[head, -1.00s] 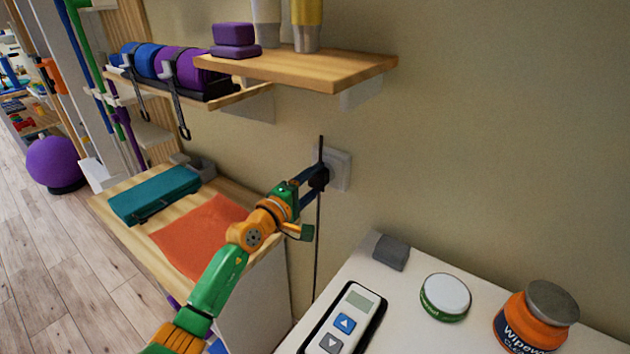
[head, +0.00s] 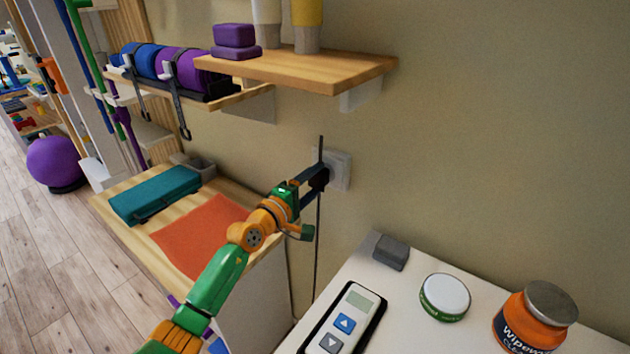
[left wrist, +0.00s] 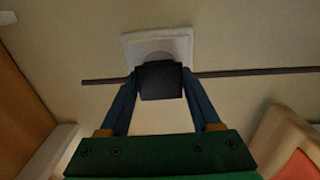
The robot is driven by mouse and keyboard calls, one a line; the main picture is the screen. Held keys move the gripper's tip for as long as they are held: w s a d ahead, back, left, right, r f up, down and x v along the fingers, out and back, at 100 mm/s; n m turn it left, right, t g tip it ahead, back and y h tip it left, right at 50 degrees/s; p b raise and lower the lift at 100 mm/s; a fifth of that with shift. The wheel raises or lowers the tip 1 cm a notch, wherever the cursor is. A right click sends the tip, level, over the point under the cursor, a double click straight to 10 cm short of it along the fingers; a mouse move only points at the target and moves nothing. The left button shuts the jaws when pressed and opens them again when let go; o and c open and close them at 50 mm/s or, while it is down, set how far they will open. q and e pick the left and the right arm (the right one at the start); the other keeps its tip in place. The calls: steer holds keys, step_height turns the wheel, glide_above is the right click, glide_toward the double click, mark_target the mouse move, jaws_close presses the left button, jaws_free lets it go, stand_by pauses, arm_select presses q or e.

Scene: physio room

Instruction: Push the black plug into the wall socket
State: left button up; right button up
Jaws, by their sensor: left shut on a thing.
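The black plug (left wrist: 161,82) is between the two fingers of my left gripper (left wrist: 162,92), which is shut on it. The white wall socket (left wrist: 156,44) is right behind the plug in the left wrist view; part of its round recess shows above the plug. In the head view my left gripper (head: 307,182) reaches the socket (head: 341,168) from the left, with the plug (head: 321,178) at its front. Whether the plug touches the socket or sits partly in it, I cannot tell. My right gripper is out of view.
A thin dark cord or rod (head: 317,240) runs past the plug along the wall. A wooden shelf (head: 345,72) is above. A white top (head: 408,305) at lower right holds a remote-like device (head: 344,322), a round tin (head: 445,296) and an orange jar (head: 533,322).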

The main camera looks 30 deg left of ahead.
arm_select(q)
steer(key=shift+w, duration=0.4)
stand_by(0.5)
steer(key=o, duration=1.3)
steer(key=shift+o, duration=0.2)
steer(key=s, duration=0.7)
steer(key=shift+a, duration=0.4)
